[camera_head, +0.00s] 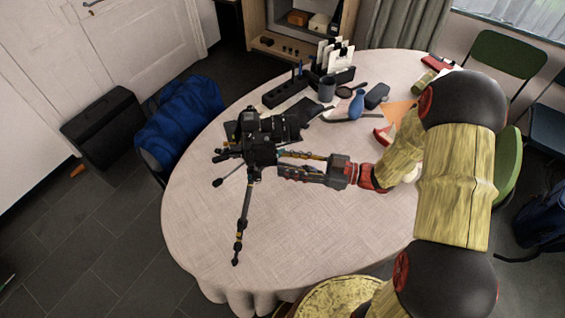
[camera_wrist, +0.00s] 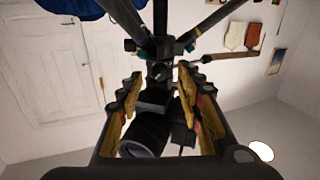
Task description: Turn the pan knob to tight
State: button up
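A black camera (camera_head: 258,133) sits on a small black tripod (camera_head: 244,215) that stands on the table. In the wrist view the picture is turned over: the tripod legs (camera_wrist: 128,18) spread at the top and the camera lens (camera_wrist: 146,136) shows low between the fingers. A small dark round part, likely the pan knob (camera_wrist: 159,72), lies between the fingertips on the tripod head. My gripper (camera_head: 279,162) reaches in from the right beside the tripod head. Its two fingers stand apart, with a gap to the knob on both sides in the wrist view (camera_wrist: 160,78). The knob's marking is too small to read.
The round cloth-covered table (camera_head: 330,225) is clear at the front. A pen organiser (camera_head: 285,91), a dark cup (camera_head: 326,88), a blue bottle (camera_head: 356,104) and papers lie behind and right of the tripod. A chair with a blue jacket (camera_head: 182,118) stands left.

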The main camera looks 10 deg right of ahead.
jog(key=shift+x, duration=1.15)
jog(key=shift+c, duration=1.1)
grip_shut()
